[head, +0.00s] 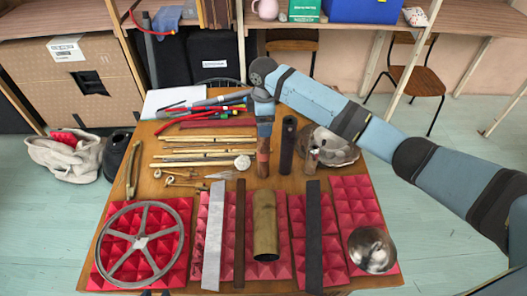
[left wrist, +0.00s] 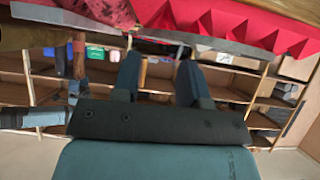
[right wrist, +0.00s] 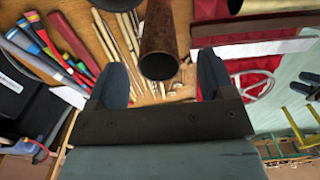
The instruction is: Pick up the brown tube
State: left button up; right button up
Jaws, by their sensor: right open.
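The brown tube (head: 263,158) is rust-coloured and stands near the middle of the wooden table, its upper part hidden by my right gripper (head: 263,125) in the head view. In the right wrist view the brown tube (right wrist: 165,30) shows its dark open end between the two spread fingers of my right gripper (right wrist: 163,80); I cannot tell whether they touch it. My left gripper (left wrist: 158,75) is open and empty in the left wrist view, below the table's edge with shelves behind. In the head view only dark tips of the left gripper (head: 155,293) show at the bottom edge.
A dark tube (head: 287,145) stands close right of the brown tube, with a metal bowl (head: 335,150) beyond. A brass tube (head: 265,225), metal bars and a spoked wheel (head: 140,244) lie on red mats in front. Sticks (head: 205,140) lie left.

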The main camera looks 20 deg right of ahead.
send_over(264, 152)
jog(key=w, duration=0.2)
jog(key=f, duration=0.5)
jog(key=shift+d+p, duration=0.3)
jog(key=shift+p, duration=0.05)
jog(key=shift+w, duration=0.1)
grip_shut()
